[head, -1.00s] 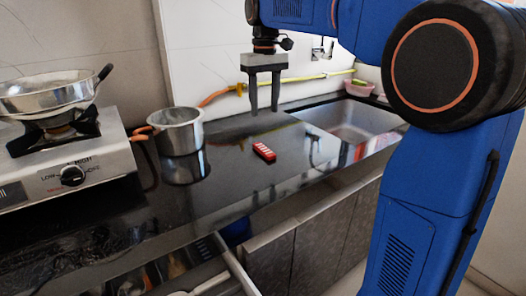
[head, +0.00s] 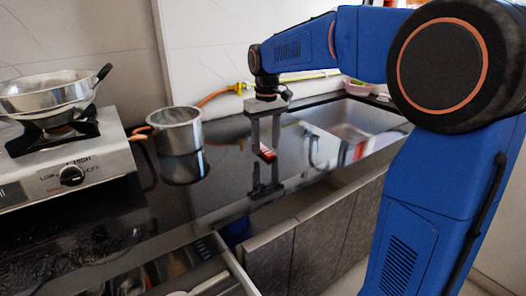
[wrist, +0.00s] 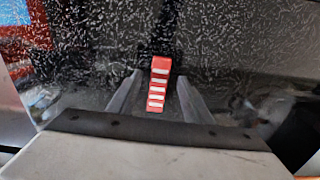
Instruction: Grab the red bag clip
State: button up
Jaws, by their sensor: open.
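The red bag clip (head: 267,151) with white stripes lies on the black countertop (head: 225,190). My gripper (head: 265,154) points down over it, fingers spread, and partly hides it in the head view. In the wrist view, the clip (wrist: 159,84) sits in the space between the two fingers of my gripper (wrist: 159,80), running roughly along them. Its far end reaches a little past the fingertips. There is a gap on each side, and I cannot tell the exact height of the fingertips above the counter.
A metal pot (head: 178,131) stands to the left, beside a gas stove (head: 70,165) with a pan (head: 50,93). The sink (head: 355,120) is to the right. An open drawer (head: 235,268) sticks out below the counter edge. A yellow and orange hose (head: 215,94) runs along the wall.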

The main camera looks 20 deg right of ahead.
jog(key=shift+f, duration=0.6)
jog(key=c, duration=1.1)
